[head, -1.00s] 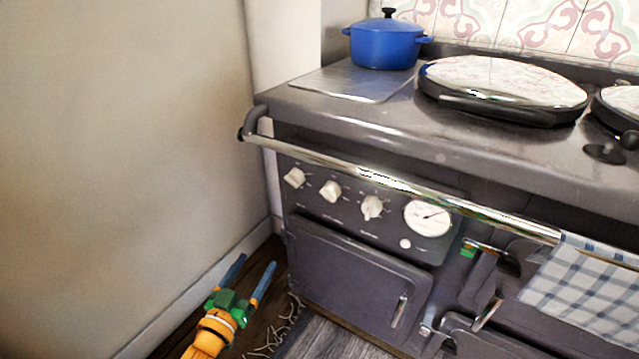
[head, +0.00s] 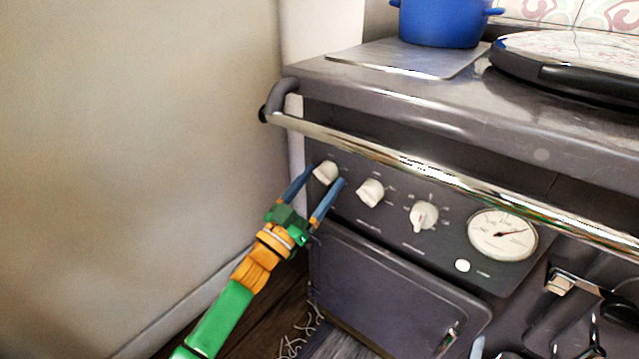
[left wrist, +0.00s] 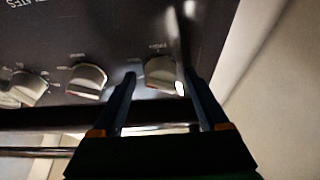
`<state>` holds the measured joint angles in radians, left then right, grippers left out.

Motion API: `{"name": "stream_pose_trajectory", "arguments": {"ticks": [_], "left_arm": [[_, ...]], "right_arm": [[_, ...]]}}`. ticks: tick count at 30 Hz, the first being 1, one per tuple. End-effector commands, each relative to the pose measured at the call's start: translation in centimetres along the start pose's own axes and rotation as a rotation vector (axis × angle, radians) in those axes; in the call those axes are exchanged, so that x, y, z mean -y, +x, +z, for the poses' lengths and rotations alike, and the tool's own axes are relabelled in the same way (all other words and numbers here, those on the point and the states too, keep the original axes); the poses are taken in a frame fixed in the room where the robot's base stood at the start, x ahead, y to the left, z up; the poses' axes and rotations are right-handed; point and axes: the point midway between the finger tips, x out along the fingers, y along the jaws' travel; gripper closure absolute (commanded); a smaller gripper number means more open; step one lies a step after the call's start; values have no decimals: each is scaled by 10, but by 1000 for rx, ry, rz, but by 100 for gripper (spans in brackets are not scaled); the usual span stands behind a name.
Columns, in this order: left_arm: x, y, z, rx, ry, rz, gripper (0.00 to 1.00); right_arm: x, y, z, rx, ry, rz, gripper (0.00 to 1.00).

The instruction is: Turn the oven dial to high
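Three cream dials sit on the stove's dark front panel: a left dial (head: 325,172), a middle dial (head: 370,193) and a right dial (head: 423,215). Their labels are too small to read in the head view, so I cannot tell which is the oven dial. My left gripper (head: 325,178) is open, with one blue finger on each side of the left dial. The left wrist view shows that dial (left wrist: 160,73) between the fingertips of the gripper (left wrist: 160,78); I cannot tell whether they touch it. My right gripper is not in view.
A chrome rail (head: 400,165) runs across the stove just above the dials. A round gauge (head: 502,236) is right of them, and an oven door (head: 385,290) is below. A plain wall (head: 140,130) stands close on the left. A blue pot (head: 440,22) is on top.

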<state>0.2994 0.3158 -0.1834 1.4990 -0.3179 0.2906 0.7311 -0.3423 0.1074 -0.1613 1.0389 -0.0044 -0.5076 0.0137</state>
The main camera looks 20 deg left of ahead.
Motion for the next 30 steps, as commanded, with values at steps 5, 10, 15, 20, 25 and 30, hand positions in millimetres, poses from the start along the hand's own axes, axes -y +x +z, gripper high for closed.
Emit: {"name": "stream_pose_trajectory", "arguments": {"ticks": [5,10,15,20,25,30], "left_arm": [[0,0,0,0,0,0,74],[0,0,0,0,1,0,100],[0,0,0,1,20,7,100],[2,0,0,2,82,33,100],[3,0,0,2,200,81,100],[5,0,-1,2,346,143,100]], "right_arm": [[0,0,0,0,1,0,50],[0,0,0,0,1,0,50],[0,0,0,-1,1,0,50],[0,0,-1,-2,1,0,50],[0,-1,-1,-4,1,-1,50],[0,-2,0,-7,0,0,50]]}}
